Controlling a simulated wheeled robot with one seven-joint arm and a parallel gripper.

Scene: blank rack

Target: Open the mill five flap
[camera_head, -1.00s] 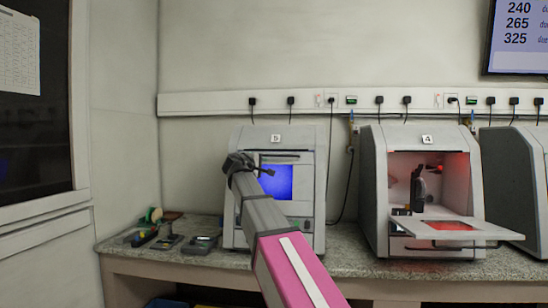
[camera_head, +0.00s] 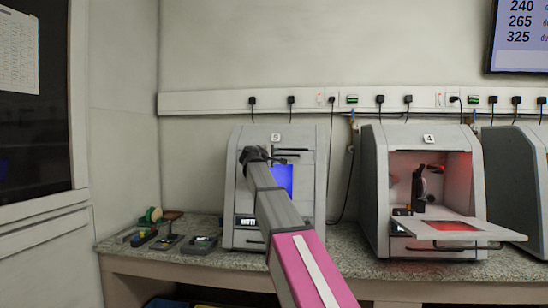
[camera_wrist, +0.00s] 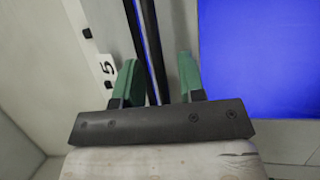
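Mill five (camera_head: 240,205) is a light grey cabinet on the bench with a "5" label on top. Its flap (camera_head: 308,190) is closed, with a blue-lit window (camera_head: 283,177) partly hidden behind my arm. A dark handle bar (camera_head: 290,150) runs along the flap's upper edge. My gripper (camera_head: 262,152) is in front of this upper edge. In the wrist view, its two green fingers (camera_wrist: 159,78) stand apart, with dark bars (camera_wrist: 152,45) of the handle area between them. Gaps show beside the fingers, and I see no clear grip. The blue window fills the right (camera_wrist: 260,60).
Mill four (camera_head: 372,190) stands to the right with its flap (camera_head: 450,230) lowered and sticking out. Small tools and trays (camera_head: 168,240) lie on the bench left of mill five. Cables hang from the wall rail (camera_head: 220,102). A third mill (camera_head: 515,180) is cut off at the right.

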